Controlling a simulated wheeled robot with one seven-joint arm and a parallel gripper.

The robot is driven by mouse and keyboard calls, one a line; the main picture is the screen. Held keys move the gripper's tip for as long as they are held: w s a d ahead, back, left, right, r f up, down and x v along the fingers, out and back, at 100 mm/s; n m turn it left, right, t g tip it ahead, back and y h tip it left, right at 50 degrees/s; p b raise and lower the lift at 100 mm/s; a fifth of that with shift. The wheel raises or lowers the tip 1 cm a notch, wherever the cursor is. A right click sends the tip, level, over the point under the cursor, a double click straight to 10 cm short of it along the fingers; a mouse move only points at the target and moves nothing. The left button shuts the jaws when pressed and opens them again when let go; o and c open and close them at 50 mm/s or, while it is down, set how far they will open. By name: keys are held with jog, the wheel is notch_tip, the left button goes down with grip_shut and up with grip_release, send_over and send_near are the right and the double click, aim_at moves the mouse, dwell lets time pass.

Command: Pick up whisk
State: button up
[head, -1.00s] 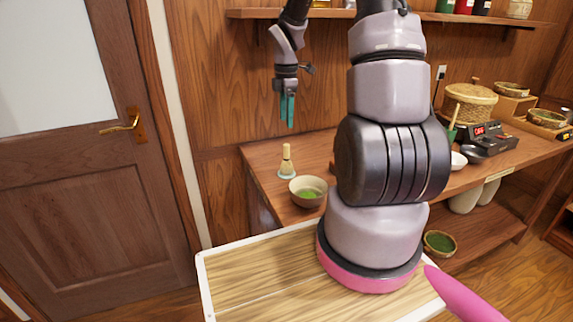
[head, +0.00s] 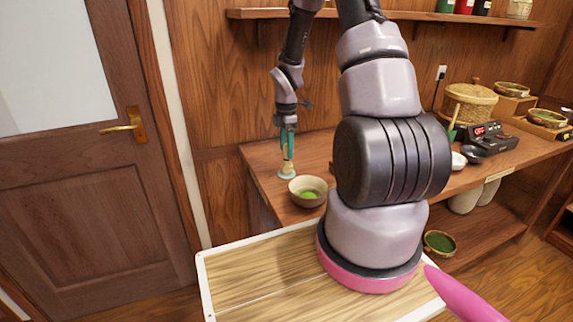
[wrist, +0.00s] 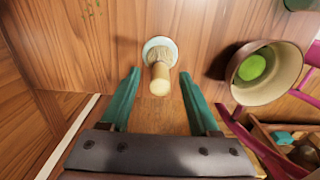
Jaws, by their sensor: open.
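The bamboo whisk (head: 287,170) stands upright on a small pale green holder (head: 287,174) near the left end of the wooden counter. In the wrist view the whisk (wrist: 160,72) points up toward the camera, ahead of and between the two green fingers. My gripper (head: 287,148) is above the counter, its fingers pointing down around the whisk's upper part. In the wrist view my gripper (wrist: 158,90) is open, with space between each finger and the whisk handle. In the head view the fingers hide much of the handle.
A beige bowl (head: 308,191) with green matcha stands just right of the whisk; it also shows in the wrist view (wrist: 268,78). A lidded basket (head: 470,101) and a black scale (head: 487,137) are farther right. A shelf (head: 400,14) runs along the wall above.

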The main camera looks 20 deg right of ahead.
grip_shut()
jog(key=shift+r, duration=0.15)
